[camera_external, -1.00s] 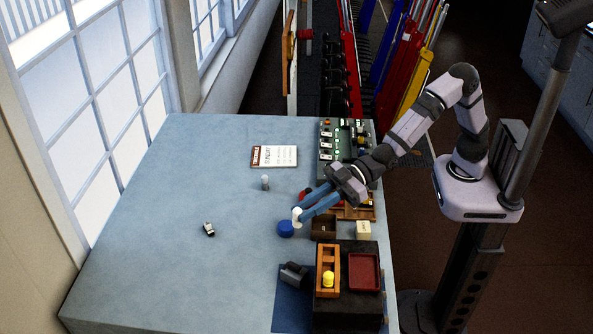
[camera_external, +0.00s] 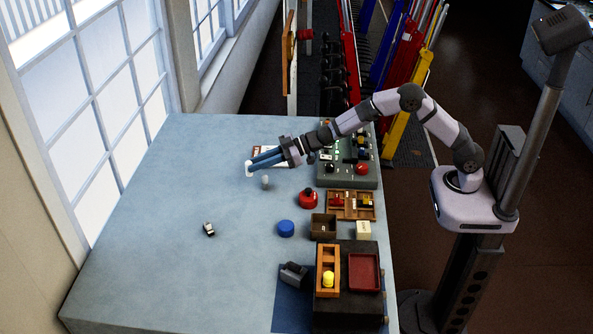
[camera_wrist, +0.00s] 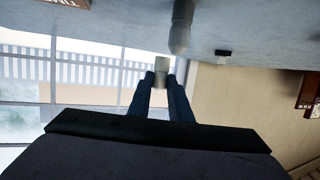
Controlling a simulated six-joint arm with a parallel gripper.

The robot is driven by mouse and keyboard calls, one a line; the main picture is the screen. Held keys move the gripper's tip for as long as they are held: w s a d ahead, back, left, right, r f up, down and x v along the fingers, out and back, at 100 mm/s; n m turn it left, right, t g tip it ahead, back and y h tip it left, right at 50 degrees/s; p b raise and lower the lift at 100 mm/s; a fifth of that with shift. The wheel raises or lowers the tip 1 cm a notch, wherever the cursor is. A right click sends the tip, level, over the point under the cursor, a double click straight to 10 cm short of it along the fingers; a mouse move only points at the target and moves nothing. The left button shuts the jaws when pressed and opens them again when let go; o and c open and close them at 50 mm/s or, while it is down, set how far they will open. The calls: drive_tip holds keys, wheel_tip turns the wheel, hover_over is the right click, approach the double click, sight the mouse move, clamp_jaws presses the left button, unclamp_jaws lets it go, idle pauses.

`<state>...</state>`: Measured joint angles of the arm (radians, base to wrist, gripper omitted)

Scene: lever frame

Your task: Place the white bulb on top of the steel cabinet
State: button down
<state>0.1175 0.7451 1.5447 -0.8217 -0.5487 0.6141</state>
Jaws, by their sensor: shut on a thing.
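My gripper (camera_external: 251,164) is shut on the white bulb (camera_external: 249,170), held at its fingertips above the table's middle. In the wrist view the bulb (camera_wrist: 161,66) shows as a pale piece between the two blue fingers. The likely steel cabinet is the dark box (camera_external: 345,311) at the table's near right edge, far from my gripper. It carries an orange tray (camera_external: 318,272) with a yellow piece and a red tray (camera_external: 364,287) on top.
A grey cylinder (camera_external: 265,183) stands just right of the held bulb. A blue disc (camera_external: 286,228), a red button (camera_external: 308,198), a brown box (camera_external: 323,234) and a switch panel (camera_external: 345,175) line the right side. The table's left is mostly clear.

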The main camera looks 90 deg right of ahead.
drive_tip(key=s+a+r+n+g+y, duration=0.2)
drive_tip(key=a+r+n+g+y, duration=0.1)
drive_tip(key=a, duration=0.7)
drive_tip(key=r+n+y, duration=0.1)
drive_tip(key=n+y, duration=0.1)
drive_tip(key=y, duration=0.1)
drive_tip(key=shift+s+a+r+n+g, duration=0.2)
drive_tip(key=shift+a+r+n+g, duration=0.1)
drive_tip(key=shift+a, duration=0.1)
drive_tip(key=shift+f, duration=0.15)
drive_tip(key=shift+w+f+p, duration=0.1)
drive_tip(key=shift+f+p, duration=0.45)
drive_tip(key=shift+f, duration=4.3)
drive_tip(key=shift+f, duration=0.35)
